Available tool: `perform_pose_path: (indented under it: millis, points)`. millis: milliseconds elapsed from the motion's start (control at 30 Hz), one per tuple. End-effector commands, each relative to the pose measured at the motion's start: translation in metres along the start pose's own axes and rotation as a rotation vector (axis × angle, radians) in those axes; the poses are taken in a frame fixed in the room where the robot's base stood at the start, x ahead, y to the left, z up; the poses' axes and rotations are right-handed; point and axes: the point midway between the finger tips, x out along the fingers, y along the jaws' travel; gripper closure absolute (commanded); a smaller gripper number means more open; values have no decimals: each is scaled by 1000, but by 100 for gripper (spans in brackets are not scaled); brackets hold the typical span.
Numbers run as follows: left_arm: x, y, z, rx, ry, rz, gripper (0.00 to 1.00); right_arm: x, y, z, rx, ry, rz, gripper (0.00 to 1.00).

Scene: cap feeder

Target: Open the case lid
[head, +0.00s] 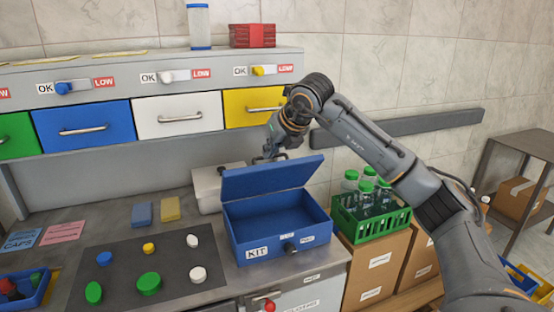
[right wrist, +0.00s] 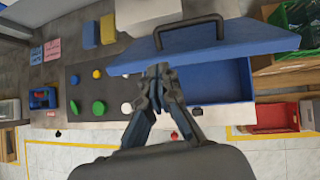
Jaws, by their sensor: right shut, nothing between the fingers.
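The blue case (head: 262,245) with a KIT label stands on the bench near its right end. Its lid (head: 270,178) is raised, tilted up at the back, and the inside shows and looks empty. A dark handle (right wrist: 188,32) is on the lid's outer face in the right wrist view, where the lid (right wrist: 225,44) also shows. My right gripper (head: 270,157) is at the lid's upper edge, partly behind it. My left gripper is out of view.
A dark mat (head: 125,268) with several coloured caps lies left of the case. A green crate (head: 372,223) of bottles stands to the right on cardboard boxes. A white box (head: 208,186) is behind the case. Drawers (head: 178,115) line the back.

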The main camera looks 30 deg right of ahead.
Motion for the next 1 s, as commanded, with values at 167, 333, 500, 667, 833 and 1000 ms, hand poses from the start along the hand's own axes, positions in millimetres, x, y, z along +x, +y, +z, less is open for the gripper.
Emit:
perform_pose_path:
  millis: [167, 333, 500, 667, 833, 1000]
  points:
    - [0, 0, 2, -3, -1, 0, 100, -21, -46, 8, 50, 11, -150, 100]
    - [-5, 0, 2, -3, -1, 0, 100, -5, -51, 7, 53, 17, -159, 100]
    - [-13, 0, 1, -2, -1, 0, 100, 25, -55, 7, 52, 16, -157, 100]
    - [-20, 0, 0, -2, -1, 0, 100, 52, -59, 6, 51, 16, -156, 100]
    - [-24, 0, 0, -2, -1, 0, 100, 70, -62, 6, 52, 14, -155, 100]
    - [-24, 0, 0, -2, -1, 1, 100, 76, -62, 6, 50, 12, -154, 100]
